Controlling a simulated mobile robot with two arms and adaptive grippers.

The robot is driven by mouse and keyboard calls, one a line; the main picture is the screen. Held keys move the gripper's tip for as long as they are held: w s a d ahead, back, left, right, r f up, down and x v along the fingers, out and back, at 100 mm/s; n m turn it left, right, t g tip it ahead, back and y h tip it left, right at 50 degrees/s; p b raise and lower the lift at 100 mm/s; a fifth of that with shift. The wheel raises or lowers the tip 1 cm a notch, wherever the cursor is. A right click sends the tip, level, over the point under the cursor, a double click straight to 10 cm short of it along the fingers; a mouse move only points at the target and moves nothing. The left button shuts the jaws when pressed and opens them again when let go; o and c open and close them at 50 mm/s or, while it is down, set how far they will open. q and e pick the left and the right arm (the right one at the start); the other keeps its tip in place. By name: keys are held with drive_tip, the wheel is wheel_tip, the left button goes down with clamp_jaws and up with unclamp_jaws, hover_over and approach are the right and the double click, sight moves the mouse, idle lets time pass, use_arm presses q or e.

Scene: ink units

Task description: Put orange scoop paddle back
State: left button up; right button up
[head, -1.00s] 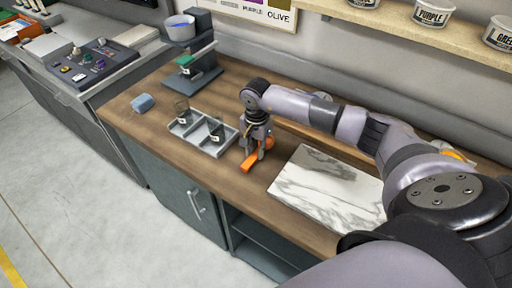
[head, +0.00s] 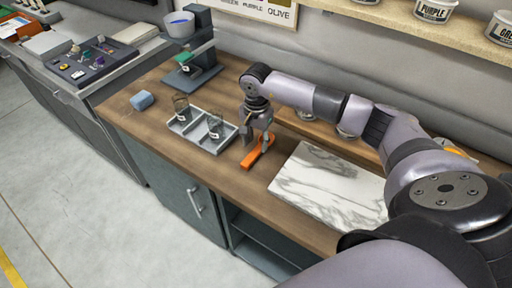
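The orange scoop paddle (head: 256,154) lies on the wooden counter, between the grey compartment tray and the marble slab. My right gripper (head: 257,142) points down right over it. Its two fingers are spread apart, with the paddle below and between them; contact with the paddle is too small to tell. My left gripper is not in view.
The grey tray (head: 199,141) with two clear jars (head: 215,128) stands just left of the paddle. The white marble slab (head: 325,190) lies to the right. A blue block (head: 142,100) and a dark stand with a bowl (head: 205,76) are farther left.

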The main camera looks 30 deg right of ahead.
sight(256, 151)
wheel_tip(256, 151, up, 9)
drive_tip(key=b, duration=0.2)
drive_tip(key=shift+b, duration=0.35)
